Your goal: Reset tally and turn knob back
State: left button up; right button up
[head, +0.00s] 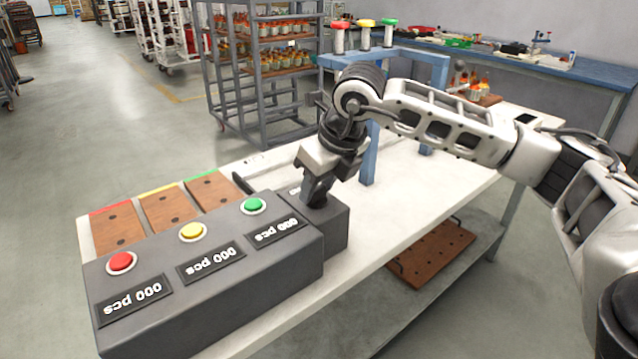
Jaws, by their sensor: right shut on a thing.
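The dark grey tally box (215,285) stands at the front left of the white bench. It has a red button (121,262), a yellow button (192,231) and a green button (252,205). Each button has a display below it, and all of them read "000 pcs". My right gripper (314,201) points down at the small grey block (335,228) at the box's right end. It is shut at the top of that block, where the knob is hidden between the fingers. My left gripper is not in view.
Wooden boards with red, yellow and green edges (168,206) lie behind the box. A blue frame (369,155) with coloured spools stands on the bench (430,195). A shelf rack (232,95) stands behind.

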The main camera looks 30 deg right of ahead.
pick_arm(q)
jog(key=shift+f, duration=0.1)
pick_arm(e)
jog(key=n+y, duration=0.1)
jog(key=n, duration=0.2)
jog(key=shift+d+b, duration=0.1)
jog(key=shift+b, duration=0.3)
jog(key=n+g+y, duration=0.1)
jog(key=n, duration=0.1)
jog(key=n+y, duration=0.1)
jog(key=n, duration=0.2)
jog(key=shift+w+d+r+n+g+p, duration=0.1)
jog(key=shift+w+n+g+p, duration=0.05)
jog(key=shift+n+g+p, duration=0.2)
jog(key=n+g, duration=0.1)
jog(key=n, duration=0.1)
jog(key=shift+n+p, duration=0.3)
jog(key=shift+n, duration=0.05)
pick_arm(q)
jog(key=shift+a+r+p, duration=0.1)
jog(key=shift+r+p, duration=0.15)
jog(key=shift+p, duration=0.15)
pick_arm(e)
jog(key=n+g, duration=0.1)
jog(key=n, duration=0.1)
jog(key=n+g, duration=0.1)
jog(key=n, duration=0.2)
jog(key=shift+w+y, duration=0.2)
jog(key=shift+y, duration=0.2)
